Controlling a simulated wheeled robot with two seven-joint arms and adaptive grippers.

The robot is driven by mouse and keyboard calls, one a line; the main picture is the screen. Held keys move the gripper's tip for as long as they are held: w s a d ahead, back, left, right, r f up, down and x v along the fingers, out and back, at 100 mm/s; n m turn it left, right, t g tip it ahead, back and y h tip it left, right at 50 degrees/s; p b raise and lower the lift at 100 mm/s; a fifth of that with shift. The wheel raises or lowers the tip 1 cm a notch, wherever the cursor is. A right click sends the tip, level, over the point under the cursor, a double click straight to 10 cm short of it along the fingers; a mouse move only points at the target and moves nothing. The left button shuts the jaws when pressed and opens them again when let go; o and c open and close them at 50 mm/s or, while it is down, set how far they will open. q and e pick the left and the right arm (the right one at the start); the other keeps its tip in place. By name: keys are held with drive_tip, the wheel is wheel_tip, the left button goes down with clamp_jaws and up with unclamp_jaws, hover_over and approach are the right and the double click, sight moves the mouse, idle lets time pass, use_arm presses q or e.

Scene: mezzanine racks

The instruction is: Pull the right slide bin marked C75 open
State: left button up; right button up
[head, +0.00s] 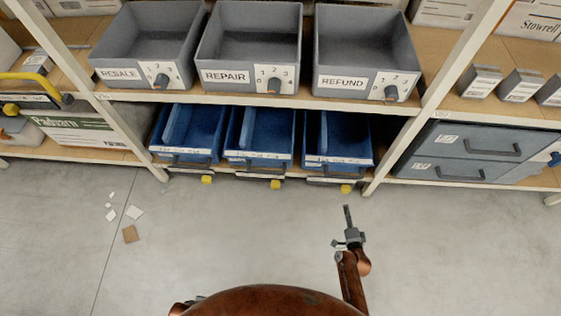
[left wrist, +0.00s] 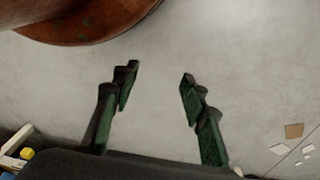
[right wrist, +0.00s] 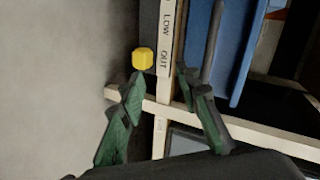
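The right blue slide bin (head: 338,138) sits in the lower shelf bay in the head view, level with the two blue bins to its left. Its label is too small to read. A dark bar handle runs along its front. A yellow knob (head: 346,188) is below it. My right gripper (head: 348,217) is in front of and below this bin, apart from it. In the right wrist view its fingers (right wrist: 160,82) are open and empty, with the yellow knob (right wrist: 143,58) and blue bin (right wrist: 233,50) beyond. My left gripper (left wrist: 158,82) is open and empty over the floor.
Grey bins marked RESALE (head: 150,50), REPAIR (head: 250,50) and REFUND (head: 365,50) stand on the shelf above. A shelf post (head: 440,90) and grey drawers (head: 475,145) are to the right. A white strip reading LOW and OUT (right wrist: 165,40) shows close up. The floor ahead is clear except scraps (head: 131,234).

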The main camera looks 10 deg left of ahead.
sight(346, 176)
use_arm(q)
wheel_tip(346, 176, up, 5)
drive_tip(key=w+b, duration=0.1)
drive_tip(key=b, duration=0.3)
drive_tip(key=w+d+f+t+h+b, duration=0.1)
drive_tip(key=w+d+f+t+b, duration=0.2)
drive_tip(key=w+d+f, duration=0.1)
drive_tip(key=shift+w+d+f+h, duration=0.3)
drive_tip(key=shift+w+f+h, duration=0.1)
drive_tip(key=shift+w+f, duration=0.35)
use_arm(e)
drive_tip(key=shift+w+a+r+m+t, duration=0.2)
drive_tip(key=shift+w+r+m+t, duration=0.4)
drive_tip(key=shift+w, duration=2.15)
drive_tip(key=shift+w+a+r+m+t, duration=0.3)
drive_tip(key=shift+w+m, duration=0.5)
drive_tip(key=shift+w, duration=2)
drive_tip(key=shift+w+a+r+m+t, duration=0.25)
drive_tip(key=shift+w+r+m, duration=0.4)
drive_tip(key=shift+w, duration=2.1)
drive_tip(key=shift+d+f, duration=0.1)
drive_tip(key=shift+c, duration=0.4)
clamp_jaws()
